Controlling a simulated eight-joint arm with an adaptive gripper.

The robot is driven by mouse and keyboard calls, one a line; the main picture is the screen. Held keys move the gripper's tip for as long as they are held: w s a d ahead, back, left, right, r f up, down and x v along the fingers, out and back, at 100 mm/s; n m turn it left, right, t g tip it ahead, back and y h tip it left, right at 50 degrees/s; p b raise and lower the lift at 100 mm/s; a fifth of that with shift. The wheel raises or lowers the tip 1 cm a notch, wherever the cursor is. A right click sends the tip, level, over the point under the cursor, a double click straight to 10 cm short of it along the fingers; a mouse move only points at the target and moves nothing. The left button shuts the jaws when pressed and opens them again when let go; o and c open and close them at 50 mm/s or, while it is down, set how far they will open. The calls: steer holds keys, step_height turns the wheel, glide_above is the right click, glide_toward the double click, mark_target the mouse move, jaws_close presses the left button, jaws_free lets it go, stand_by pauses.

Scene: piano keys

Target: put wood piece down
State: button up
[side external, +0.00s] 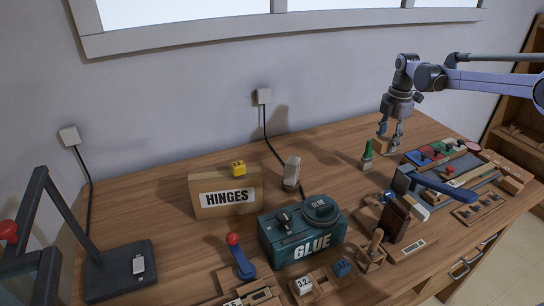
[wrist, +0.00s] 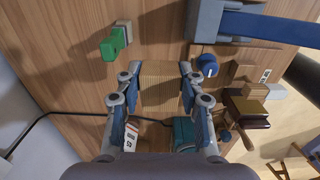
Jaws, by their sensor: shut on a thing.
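A light wood piece (wrist: 160,85) is held between the two fingers of my gripper (wrist: 160,92) in the wrist view. In the side view the wood piece (side external: 382,145) is at the fingertips of my gripper (side external: 389,138), low over the back right of the table. Whether the piece touches the table I cannot tell. My gripper is shut on it. A green-topped block (side external: 367,155) stands just in front of the piece, and it also shows in the wrist view (wrist: 113,45).
The wooden table (side external: 330,150) is bare behind and left of my gripper. A teal GLUE box (side external: 300,235), a HINGES box (side external: 226,198) and a pale upright block (side external: 291,173) stand to the left. A blue-handled device (side external: 440,183) and a coloured board (side external: 435,152) are at the right.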

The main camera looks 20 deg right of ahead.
steer(key=shift+a+f, duration=0.1)
steer(key=shift+f, duration=0.75)
glide_above(340, 176)
step_height(340, 176, down, 7)
steer(key=shift+s, duration=0.1)
steer(key=shift+f, duration=2.05)
steer(key=shift+f, duration=0.1)
steer(key=o, duration=1)
